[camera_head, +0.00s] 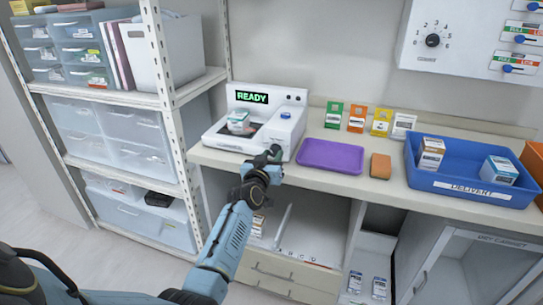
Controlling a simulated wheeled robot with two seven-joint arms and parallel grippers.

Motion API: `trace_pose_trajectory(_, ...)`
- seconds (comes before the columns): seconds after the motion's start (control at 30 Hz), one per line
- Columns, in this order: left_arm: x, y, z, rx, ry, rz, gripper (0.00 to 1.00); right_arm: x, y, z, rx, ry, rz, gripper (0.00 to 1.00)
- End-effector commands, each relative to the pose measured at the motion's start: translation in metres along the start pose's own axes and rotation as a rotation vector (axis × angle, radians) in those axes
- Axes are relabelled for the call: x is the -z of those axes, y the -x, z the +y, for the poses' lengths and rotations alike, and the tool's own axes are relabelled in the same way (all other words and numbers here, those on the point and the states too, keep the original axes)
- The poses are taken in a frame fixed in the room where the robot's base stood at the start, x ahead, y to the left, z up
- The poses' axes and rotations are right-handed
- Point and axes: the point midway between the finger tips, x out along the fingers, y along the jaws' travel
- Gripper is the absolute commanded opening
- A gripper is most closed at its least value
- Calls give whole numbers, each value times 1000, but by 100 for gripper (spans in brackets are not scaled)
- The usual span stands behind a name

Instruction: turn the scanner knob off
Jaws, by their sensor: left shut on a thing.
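The white scanner (225,135) stands at the left end of the counter. Its display (252,97) reads READY in green. A small box (238,122) sits in its recess, and a blue button (286,115) is on its right part. My left gripper (273,154) is at the front face of the scanner's right part, its fingers shut on the scanner knob. The fingers hide the knob, so I cannot tell its setting. My right gripper is not in view.
A purple tray (330,156) lies just right of the scanner, with a brown block (380,166) beside it. A blue bin (470,193) labelled DELIVERY holds boxes. Shelves (125,99) stand left. A wall panel (470,38) has a black dial (432,40).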

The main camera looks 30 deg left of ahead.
Motion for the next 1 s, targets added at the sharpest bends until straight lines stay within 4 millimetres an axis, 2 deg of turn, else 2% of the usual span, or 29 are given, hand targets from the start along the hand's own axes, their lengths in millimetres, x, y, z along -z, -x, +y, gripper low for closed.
trace_pose_trajectory(0.6,0,0,1,0,494,-3,8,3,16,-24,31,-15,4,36)
trace_pose_trajectory(1.0,0,0,1,1,641,-2,8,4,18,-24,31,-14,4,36)
